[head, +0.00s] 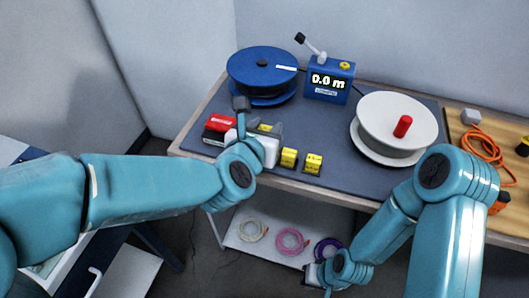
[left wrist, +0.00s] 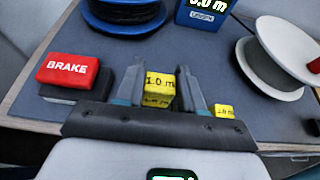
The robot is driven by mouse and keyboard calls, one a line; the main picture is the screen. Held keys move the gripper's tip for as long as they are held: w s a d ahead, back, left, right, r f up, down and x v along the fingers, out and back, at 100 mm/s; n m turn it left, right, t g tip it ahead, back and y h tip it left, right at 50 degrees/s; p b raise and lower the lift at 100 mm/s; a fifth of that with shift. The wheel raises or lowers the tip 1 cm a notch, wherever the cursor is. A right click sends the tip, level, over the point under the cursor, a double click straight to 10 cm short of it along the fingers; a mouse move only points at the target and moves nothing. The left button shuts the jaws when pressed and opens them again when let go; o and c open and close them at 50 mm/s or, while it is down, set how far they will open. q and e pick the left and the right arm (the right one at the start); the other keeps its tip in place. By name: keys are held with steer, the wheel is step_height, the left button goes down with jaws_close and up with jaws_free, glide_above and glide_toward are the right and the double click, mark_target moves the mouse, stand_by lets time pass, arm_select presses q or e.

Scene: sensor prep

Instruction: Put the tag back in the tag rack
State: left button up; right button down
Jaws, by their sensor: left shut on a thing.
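My left gripper (head: 262,129) is over the front left of the workbench mat. In the left wrist view the gripper (left wrist: 160,92) is shut on a yellow tag (left wrist: 160,86) marked 1.0 m, which sits between the two dark fingers. In the head view only a yellow sliver of this tag (head: 265,127) shows behind the gripper. Two more yellow tags, a left one (head: 289,157) and a right one (head: 313,162), stand near the bench's front edge. I cannot make out the tag rack clearly. My right gripper (head: 318,274) is low, below the bench front; its fingers are unclear.
A red BRAKE block (left wrist: 68,70) is left of the gripper. A blue spool (head: 262,70), a blue meter reading 0.0 m (head: 328,82) and a white reel (head: 395,125) stand behind and right. Orange cable (head: 485,148) lies at right. Coils (head: 291,241) lie on the lower shelf.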

arm_select(q)
steer(key=shift+f, duration=0.95)
step_height(320, 180, down, 3)
steer(key=shift+a+r+b, duration=0.1)
steer(key=shift+b, duration=0.35)
steer(key=shift+w+f, duration=0.1)
steer(key=shift+f, duration=0.4)
steer(key=shift+r, duration=0.1)
steer(key=shift+f+b, duration=0.2)
steer(key=shift+b, duration=0.1)
steer(key=o, duration=0.7)
steer(key=shift+o, duration=0.2)
